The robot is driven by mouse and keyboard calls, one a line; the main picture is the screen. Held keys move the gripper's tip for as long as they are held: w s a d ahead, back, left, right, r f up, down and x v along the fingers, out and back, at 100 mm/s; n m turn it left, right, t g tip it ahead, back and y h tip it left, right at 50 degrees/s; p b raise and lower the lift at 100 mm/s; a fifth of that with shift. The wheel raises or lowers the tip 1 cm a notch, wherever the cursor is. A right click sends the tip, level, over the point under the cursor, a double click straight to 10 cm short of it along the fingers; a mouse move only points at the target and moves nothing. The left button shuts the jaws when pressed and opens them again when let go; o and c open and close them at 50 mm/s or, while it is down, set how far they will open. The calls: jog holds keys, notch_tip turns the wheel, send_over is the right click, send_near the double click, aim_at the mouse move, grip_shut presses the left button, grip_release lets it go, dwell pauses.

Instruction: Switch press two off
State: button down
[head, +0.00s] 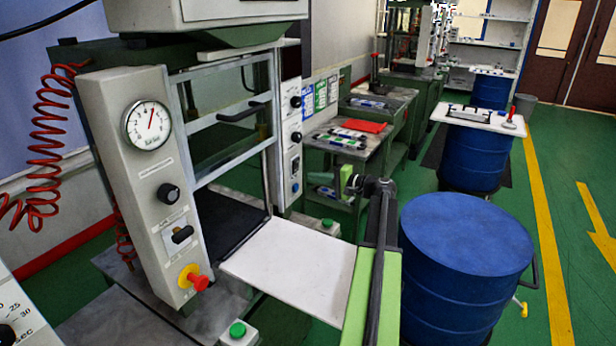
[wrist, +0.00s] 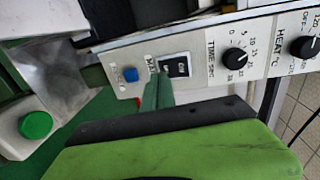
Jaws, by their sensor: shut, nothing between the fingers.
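A press with a dial gauge (head: 148,125) fills the left of the head view. No number on it can be read. Its control panel (head: 291,125) is at the right side of its frame. In the wrist view the panel shows a black rocker switch (wrist: 176,68) with "MAIN"-like lettering beside it. Whether it is on or off cannot be told. My gripper (wrist: 154,94) is shut and empty, its green tip just below the switch in the picture; contact cannot be made out. In the head view my gripper (head: 348,178) is right of the panel.
A blue button (wrist: 130,75), a time dial (wrist: 236,57) and a heat dial (wrist: 303,47) sit close to the switch. A green button (wrist: 36,125) is at lower left. A white plate (head: 290,262) juts from the press; a blue drum (head: 465,235) stands to the right.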

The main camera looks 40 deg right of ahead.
jog(key=s+d+f+b, duration=0.1)
jog(key=s+d, duration=0.1)
jog(key=s, duration=0.6)
jog(key=shift+s+d+f, duration=0.2)
